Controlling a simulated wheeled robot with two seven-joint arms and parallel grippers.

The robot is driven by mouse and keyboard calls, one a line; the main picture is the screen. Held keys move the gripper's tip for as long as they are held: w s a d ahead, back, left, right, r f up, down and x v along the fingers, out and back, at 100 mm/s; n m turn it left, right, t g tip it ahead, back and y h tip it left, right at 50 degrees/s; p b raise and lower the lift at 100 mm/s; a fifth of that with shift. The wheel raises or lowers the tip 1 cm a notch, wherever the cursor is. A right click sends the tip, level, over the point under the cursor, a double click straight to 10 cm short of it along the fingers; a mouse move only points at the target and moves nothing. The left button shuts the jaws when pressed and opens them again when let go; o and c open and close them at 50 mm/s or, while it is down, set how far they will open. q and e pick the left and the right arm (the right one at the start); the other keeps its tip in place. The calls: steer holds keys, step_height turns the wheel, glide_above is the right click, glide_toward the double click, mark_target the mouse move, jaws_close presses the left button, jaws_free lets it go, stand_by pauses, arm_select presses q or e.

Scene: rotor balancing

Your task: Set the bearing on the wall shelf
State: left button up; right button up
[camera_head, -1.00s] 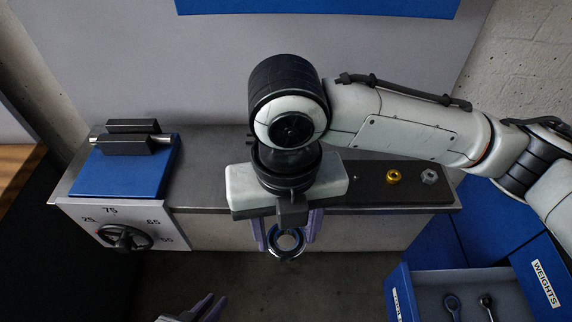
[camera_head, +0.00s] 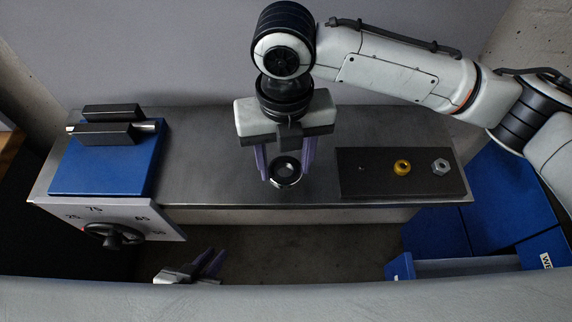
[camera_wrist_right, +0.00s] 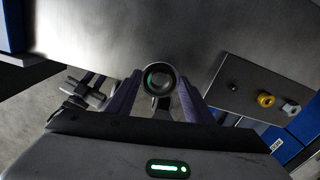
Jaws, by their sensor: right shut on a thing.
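The bearing (camera_head: 285,184) is a dark and silvery ring. In the head view my right gripper (camera_head: 287,177) is shut on it between its purple fingers, over the front part of the grey bench top. In the right wrist view the bearing (camera_wrist_right: 160,91) sits between the fingertips of my right gripper (camera_wrist_right: 160,84), its opening facing the camera. My left gripper (camera_head: 210,262) is low at the bottom of the head view, its purple fingers apart and nothing between them. I cannot make out a wall shelf for certain.
A blue block with dark jaws (camera_head: 105,172) stands at the bench's left, above a dial with a handwheel (camera_head: 113,236). A dark plate (camera_head: 380,185) at right holds a gold nut (camera_head: 402,167) and a silver nut (camera_head: 440,166). A grey band (camera_head: 290,302) crosses the picture bottom.

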step_height(320, 180, down, 3)
steer(key=shift+f+b, duration=0.2)
steer(key=shift+b, duration=0.3)
steer(key=shift+w, duration=0.25)
steer(key=o, duration=1.2)
steer(key=shift+f, duration=0.1)
steer(key=shift+c, duration=0.2)
step_height(320, 180, up, 8)
